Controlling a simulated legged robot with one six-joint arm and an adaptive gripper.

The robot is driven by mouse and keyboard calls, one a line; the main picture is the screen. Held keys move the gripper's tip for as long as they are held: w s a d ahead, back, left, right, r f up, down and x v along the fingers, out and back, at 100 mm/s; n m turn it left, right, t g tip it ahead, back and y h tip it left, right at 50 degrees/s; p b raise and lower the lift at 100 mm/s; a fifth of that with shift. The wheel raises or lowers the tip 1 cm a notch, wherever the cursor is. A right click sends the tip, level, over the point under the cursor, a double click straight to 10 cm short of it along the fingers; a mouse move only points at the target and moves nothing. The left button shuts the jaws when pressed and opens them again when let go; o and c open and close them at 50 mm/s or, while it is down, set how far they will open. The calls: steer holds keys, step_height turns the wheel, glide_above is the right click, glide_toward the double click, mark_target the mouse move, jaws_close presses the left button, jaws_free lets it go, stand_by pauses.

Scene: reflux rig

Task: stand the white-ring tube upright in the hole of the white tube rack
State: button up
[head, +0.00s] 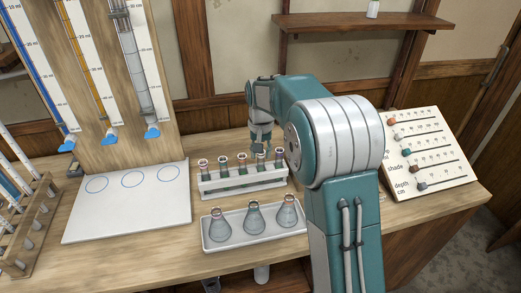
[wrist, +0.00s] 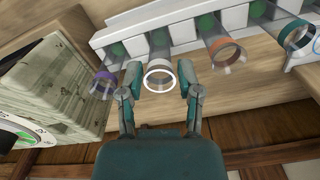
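The white tube rack (head: 245,183) stands on the bench and holds several ringed tubes with green contents. It crosses the top of the wrist view (wrist: 235,20). The white-ring tube (wrist: 160,78) is in the rack, its mouth facing the wrist camera, between the purple-ring tube (wrist: 104,82) and the orange-ring tube (wrist: 226,52). My gripper (wrist: 160,74) is open, one finger on each side of the white ring, with small gaps showing. In the head view my gripper (head: 261,146) is over the right part of the rack and partly hides the tubes there.
A white tray (head: 213,245) with three conical flasks is in front of the rack. A white board with blue circles (head: 128,205) lies to the left, and a wooden rack (head: 30,225) stands at far left. A slider panel (head: 430,150) is at right. A teal-ring tube (wrist: 297,36) is nearby.

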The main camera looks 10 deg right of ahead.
steer(key=shift+r, duration=0.15)
step_height(320, 180, up, 12)
steer(key=shift+f, duration=0.2)
stand_by(0.5)
steer(key=s+r+n+t, duration=0.1)
steer(key=s+r, duration=0.2)
steer(key=s, duration=0.5)
steer(key=s+r+n+t, duration=0.1)
steer(key=s+r+t, duration=0.1)
steer(key=s, duration=0.7)
steer(key=s+f+n+t, duration=0.1)
steer(key=s+f, duration=0.5)
steer(key=s, duration=0.9)
steer(key=shift+f+t, duration=0.2)
steer(key=shift+t, duration=0.6)
